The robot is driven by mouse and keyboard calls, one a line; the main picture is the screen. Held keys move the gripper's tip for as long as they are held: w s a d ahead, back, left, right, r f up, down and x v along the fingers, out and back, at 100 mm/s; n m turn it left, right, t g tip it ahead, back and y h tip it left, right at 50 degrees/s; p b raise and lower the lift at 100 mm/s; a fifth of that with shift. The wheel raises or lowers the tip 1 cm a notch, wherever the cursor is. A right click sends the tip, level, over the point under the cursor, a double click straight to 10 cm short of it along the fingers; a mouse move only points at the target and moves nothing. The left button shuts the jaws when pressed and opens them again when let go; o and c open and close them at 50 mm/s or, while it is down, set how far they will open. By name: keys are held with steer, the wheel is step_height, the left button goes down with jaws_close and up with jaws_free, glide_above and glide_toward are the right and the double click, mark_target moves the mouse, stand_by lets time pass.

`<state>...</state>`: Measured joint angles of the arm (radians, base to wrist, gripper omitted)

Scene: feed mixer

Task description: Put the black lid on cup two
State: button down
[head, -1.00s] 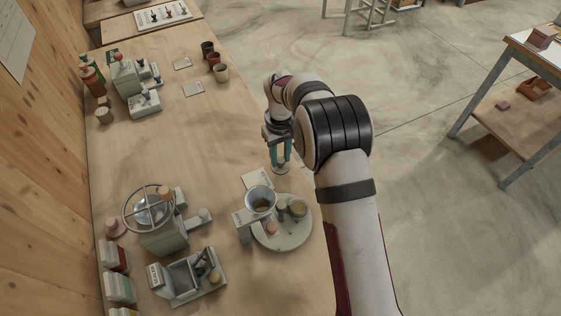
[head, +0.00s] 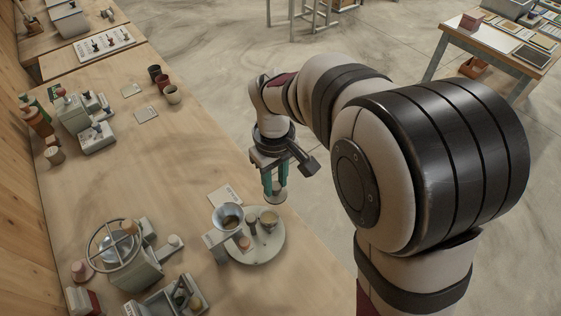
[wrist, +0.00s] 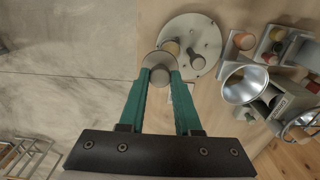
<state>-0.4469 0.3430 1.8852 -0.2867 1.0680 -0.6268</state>
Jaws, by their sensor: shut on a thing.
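My gripper (head: 274,192) is shut on a round greyish disc with a knob, which looks like a lid (head: 278,198). It also shows between the fingertips in the wrist view (wrist: 160,70). Its colour looks grey rather than black. The gripper points down, beyond and right of a round pale turntable (head: 258,252). A tan cup (head: 268,220) stands on the turntable, with a smaller round piece (head: 251,218) and a pinkish one (head: 244,243) near it. In the wrist view, the held disc overlaps the turntable's lower left edge (wrist: 203,25). No cup number is readable.
A metal funnel (head: 227,217) on a grey stand rises at the turntable's left. A white card (head: 225,197) lies behind it. A machine with a ring (head: 115,248) stands further left. Several cups (head: 171,95) stand at the back. The middle of the bench is clear.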

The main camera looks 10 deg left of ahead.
mark_target(267, 198)
steer(key=f, duration=0.5)
steer(key=shift+s+a+f, duration=0.25)
steer(key=shift+s+f, duration=0.1)
steer(key=shift+f, duration=0.05)
steer(key=shift+s+a+f, duration=0.3)
steer(key=shift+s+a, duration=0.1)
steer(key=shift+a, duration=0.1)
steer(key=shift+f, duration=0.15)
stand_by(0.4)
steer(key=shift+c, duration=1.8)
jaws_free()
steer(key=shift+w+d+r, duration=0.1)
steer(key=shift+d+r, duration=0.05)
steer(key=shift+r, duration=2.85)
steer(key=shift+d, duration=0.1)
